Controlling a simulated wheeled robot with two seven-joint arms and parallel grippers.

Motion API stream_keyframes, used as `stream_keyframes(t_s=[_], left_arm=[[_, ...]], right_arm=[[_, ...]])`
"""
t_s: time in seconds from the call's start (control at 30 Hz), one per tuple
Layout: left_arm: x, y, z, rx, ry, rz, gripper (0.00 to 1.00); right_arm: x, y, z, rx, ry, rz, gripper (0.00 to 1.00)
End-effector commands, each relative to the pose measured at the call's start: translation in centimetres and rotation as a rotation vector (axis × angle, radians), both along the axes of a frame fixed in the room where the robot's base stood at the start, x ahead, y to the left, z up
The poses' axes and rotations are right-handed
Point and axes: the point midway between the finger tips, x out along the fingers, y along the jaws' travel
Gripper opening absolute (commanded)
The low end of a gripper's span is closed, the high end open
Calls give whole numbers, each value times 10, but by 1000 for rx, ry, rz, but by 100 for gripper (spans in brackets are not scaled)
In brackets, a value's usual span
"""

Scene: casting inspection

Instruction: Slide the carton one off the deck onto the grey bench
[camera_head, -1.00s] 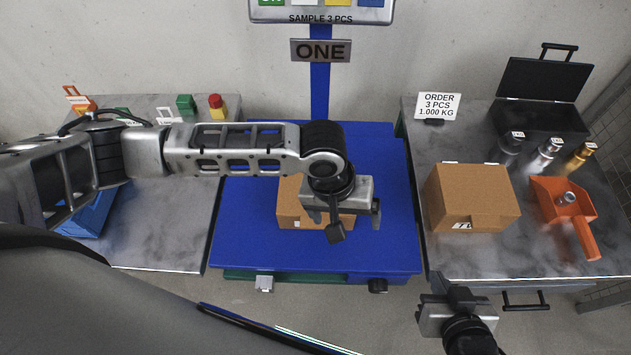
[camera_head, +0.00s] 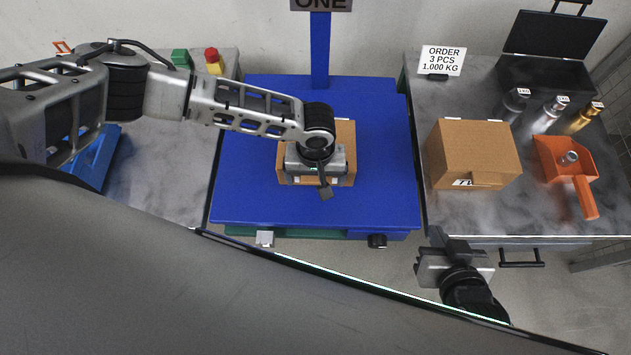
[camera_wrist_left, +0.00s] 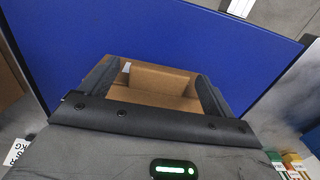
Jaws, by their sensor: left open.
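The brown carton (camera_head: 343,135) sits on the blue deck (camera_head: 250,200) below the sign reading ONE. My left gripper (camera_head: 320,178) is over the near part of the carton and hides much of its top. In the left wrist view, the open fingers (camera_wrist_left: 152,88) stand apart with the carton (camera_wrist_left: 158,80) showing between them. I cannot tell if they touch it. Grey marbled bench tops flank the deck, one on the left (camera_head: 170,190) and one on the right (camera_head: 465,215). My right gripper (camera_head: 438,246) hangs in front of the right bench, away from the carton; its jaw state is unclear.
A second carton (camera_head: 472,155) stands on the right bench near an orange scoop (camera_head: 567,165), several small cylinders and an open black case (camera_head: 545,65). A blue object (camera_head: 95,160) and a red button (camera_head: 212,57) are on the left bench. Its middle is clear.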

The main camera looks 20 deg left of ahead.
Motion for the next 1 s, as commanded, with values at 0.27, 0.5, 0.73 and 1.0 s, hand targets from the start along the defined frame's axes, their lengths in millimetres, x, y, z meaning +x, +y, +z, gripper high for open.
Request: stream_keyframes(t_s=[0.27,0.5,0.73,1.0], left_arm=[[0,0,-31,0,0,-1,89],[0,0,-34,-1,0,-1,89],[0,0,-34,-1,0,-1,56],[-2,8,-34,1,0,2,37]], right_arm=[[1,2,1,4,-10,5,0],[1,1,0,2,-7,7,0],[1,2,0,2,-6,7,0],[0,2,-1,2,-5,7,0]])
